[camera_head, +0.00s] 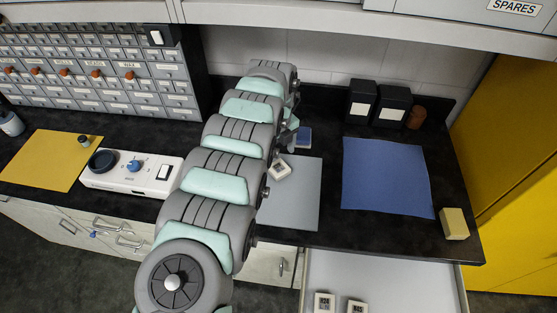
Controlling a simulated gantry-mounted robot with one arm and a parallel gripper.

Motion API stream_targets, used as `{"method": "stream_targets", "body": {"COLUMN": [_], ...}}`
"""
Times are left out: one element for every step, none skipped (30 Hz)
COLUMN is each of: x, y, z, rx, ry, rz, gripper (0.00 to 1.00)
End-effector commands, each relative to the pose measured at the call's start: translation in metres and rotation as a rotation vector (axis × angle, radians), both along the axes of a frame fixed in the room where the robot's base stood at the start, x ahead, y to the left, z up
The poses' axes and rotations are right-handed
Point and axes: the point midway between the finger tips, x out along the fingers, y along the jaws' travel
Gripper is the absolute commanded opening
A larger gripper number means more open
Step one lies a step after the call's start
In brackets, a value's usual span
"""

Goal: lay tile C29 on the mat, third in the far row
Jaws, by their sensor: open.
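A white tile (280,170) with a dark marking lies tilted on the grey mat (300,215), near its far edge; its label is too small to read. Two more white tiles, one on the left (324,302) and one on the right (357,307), lie in the open drawer at the bottom edge; I cannot read them surely. My arm arches over the bench and hides the left part of the grey mat. My gripper (284,149) is mostly hidden behind the arm, near the far side of the grey mat, close to the tilted tile. It is open.
A blue cloth (388,178) lies right, with a yellow block (454,224) at its near corner. Dark boxes (376,103) and a brown cylinder (416,117) stand behind. A white control box (130,174) and yellow mat (45,162) are left. The drawer (400,280) juts out in front.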

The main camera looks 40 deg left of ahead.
Motion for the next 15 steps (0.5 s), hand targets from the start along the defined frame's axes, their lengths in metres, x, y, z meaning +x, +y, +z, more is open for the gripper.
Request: {"method": "stream_targets", "body": {"x": [0.0, -0.001, 0.0, 0.0, 0.0, -0.001, 0.0, 0.0, 0.0, 0.0, 0.0, 0.0, 0.0, 0.0, 0.0], "y": [0.002, 0.002, 0.002, 0.001, 0.001, 0.001, 0.001, 0.001, 0.001, 0.001, 0.001, 0.001, 0.0, 0.0, 0.0], "z": [0.012, 0.018, 0.026, 0.031, 0.036, 0.041, 0.046, 0.049, 0.054, 0.056, 0.058, 0.06, 0.061, 0.062, 0.062], "rx": [0.004, 0.004, 0.004, 0.002, 0.002, 0.002, 0.002, 0.003, 0.003, 0.003, 0.002, 0.002, 0.001, 0.001, 0.0], "ry": [-0.001, 0.0, -0.001, 0.0, 0.0, 0.0, 0.0, -0.002, -0.002, -0.002, -0.002, -0.001, -0.001, -0.001, -0.001], "rz": [0.001, 0.001, 0.001, 0.001, 0.001, 0.001, 0.0, 0.0, 0.0, 0.0, 0.0, 0.0, 0.0, 0.0, 0.0], "gripper": [0.76, 0.76, 0.76, 0.76, 0.76, 0.76, 0.76, 0.76, 0.76, 0.76, 0.76, 0.76, 0.76, 0.76, 0.76]}}
